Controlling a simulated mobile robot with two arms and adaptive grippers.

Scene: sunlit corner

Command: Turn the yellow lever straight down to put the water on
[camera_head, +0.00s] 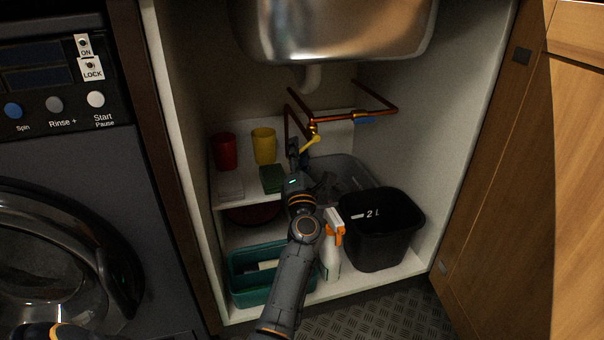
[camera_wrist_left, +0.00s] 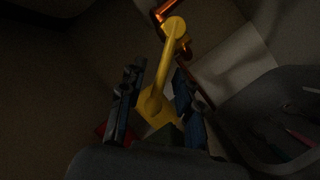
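The yellow lever (camera_head: 310,144) is on the copper pipe under the sink, near a brass fitting. It slants down to the left in the head view, neither level nor straight down. In the left wrist view the lever (camera_wrist_left: 165,68) runs from its round pivot at the pipe down to a rounded end. My left gripper (camera_head: 297,151) is at the lever's lower end. In the left wrist view its two fingers (camera_wrist_left: 157,100) are apart, one on each side of the lever, with gaps showing. The fingertips are small and partly hidden in the head view. My right gripper is not in view.
A red cup (camera_head: 224,152), a yellow cup (camera_head: 264,146) and a green block (camera_head: 273,179) stand on the shelf (camera_head: 231,202). A blue handle (camera_head: 365,120) is on the pipe at right. Below are a spray bottle (camera_head: 331,262), a black bin (camera_head: 384,245) and a teal crate (camera_head: 246,298).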

